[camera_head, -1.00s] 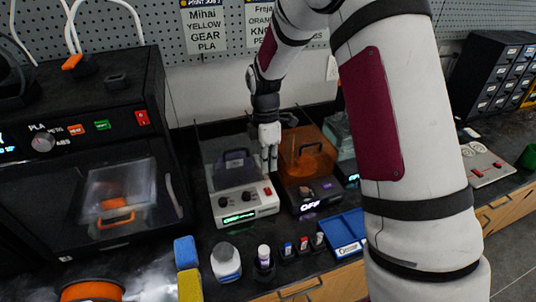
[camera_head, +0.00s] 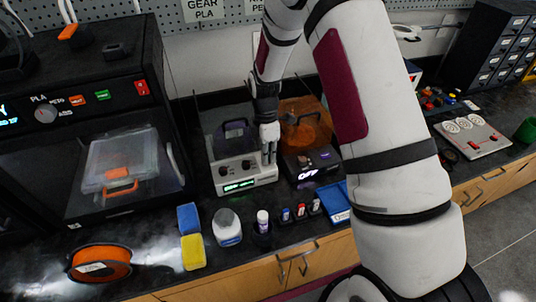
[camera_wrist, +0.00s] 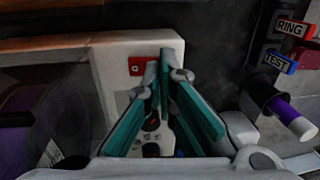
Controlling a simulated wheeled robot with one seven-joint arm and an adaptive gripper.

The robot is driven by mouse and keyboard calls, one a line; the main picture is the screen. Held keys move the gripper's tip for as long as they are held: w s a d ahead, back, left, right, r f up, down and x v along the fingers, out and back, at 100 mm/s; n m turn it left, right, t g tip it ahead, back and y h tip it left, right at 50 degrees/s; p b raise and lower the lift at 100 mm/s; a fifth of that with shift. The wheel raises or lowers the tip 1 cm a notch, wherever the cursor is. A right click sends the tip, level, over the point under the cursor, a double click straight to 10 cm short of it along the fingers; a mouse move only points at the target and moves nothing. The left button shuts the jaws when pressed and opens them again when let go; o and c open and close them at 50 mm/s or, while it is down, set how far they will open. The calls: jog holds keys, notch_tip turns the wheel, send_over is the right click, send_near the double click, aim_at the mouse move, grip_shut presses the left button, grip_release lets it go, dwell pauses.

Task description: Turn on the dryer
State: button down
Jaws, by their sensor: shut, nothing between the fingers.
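A white boxy unit (camera_head: 246,179) with a clear lid and a purple spool inside stands on the bench; I take it for the dryer. Its front has dark knobs and a green lit display (camera_head: 240,185), too small to read. My gripper (camera_head: 269,153) is shut and empty, pointing down at the right end of its front panel. In the wrist view, the fingertips (camera_wrist: 166,62) are just right of a red switch (camera_wrist: 136,66) on the white casing. I cannot tell whether they touch it. In the head view, my gripper hides the switch.
A black unit (camera_head: 312,165) with an orange spool stands close on the right. A large black cabinet (camera_head: 75,115) stands left. Small bottles (camera_head: 262,222), sponges (camera_head: 192,252) and a blue tray (camera_head: 335,202) lie in front. An orange spool (camera_head: 100,263) lies front left.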

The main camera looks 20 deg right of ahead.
jog(key=shift+s+f, duration=0.15)
jog(key=shift+f, duration=0.3)
jog(key=shift+r, duration=0.1)
jog(key=shift+w+r+b, duration=0.25)
jog(key=shift+w+b, duration=0.35)
jog(key=shift+w, duration=0.2)
notch_tip(320, 180, up, 14)
jog(key=s, duration=0.1)
jog(key=shift+s+p, duration=0.35)
jog(key=shift+p, duration=0.1)
